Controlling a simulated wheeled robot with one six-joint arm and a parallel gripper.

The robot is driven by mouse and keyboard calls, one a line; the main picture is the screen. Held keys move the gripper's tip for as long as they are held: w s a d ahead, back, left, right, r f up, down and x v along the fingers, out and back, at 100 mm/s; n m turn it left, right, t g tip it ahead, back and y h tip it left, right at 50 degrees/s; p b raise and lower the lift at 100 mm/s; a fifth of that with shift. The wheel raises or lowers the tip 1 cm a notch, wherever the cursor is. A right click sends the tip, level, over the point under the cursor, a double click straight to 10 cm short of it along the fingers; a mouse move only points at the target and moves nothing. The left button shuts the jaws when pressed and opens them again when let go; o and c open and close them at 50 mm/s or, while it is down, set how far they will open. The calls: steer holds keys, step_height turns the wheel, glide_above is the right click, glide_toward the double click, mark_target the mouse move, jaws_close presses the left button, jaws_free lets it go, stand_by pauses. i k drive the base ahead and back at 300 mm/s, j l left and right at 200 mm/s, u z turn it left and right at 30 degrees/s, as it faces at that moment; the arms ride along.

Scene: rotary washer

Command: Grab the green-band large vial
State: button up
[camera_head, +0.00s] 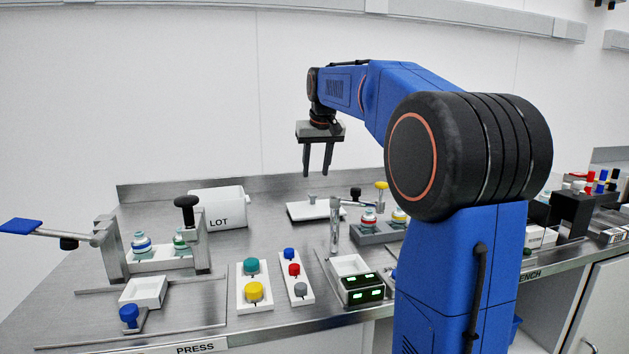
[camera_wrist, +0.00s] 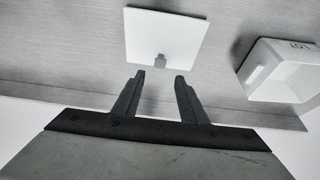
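A large vial with a green band (camera_head: 181,242) stands upright in the press fixture at the left of the head view, partly hidden by the fixture's right post. A blue-band vial (camera_head: 141,244) stands to its left. My gripper (camera_head: 317,174) hangs above the back of the bench, well to the right of and higher than the green-band vial. Its two fingers point down and are apart with nothing between them. In the wrist view my gripper (camera_wrist: 160,76) also shows empty, and no vial is seen there.
A white LOT bin (camera_head: 218,208) stands behind the press. A white plate (camera_head: 314,210) with a small grey knob lies below my gripper. A black-knobbed post (camera_head: 187,202) rises beside the green-band vial. Red-band (camera_head: 369,218) and yellow-band (camera_head: 398,216) vials stand in a grey rack at right.

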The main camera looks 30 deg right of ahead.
mark_target(181, 249)
steer(key=k+j, duration=0.8)
steer(key=j, duration=0.15)
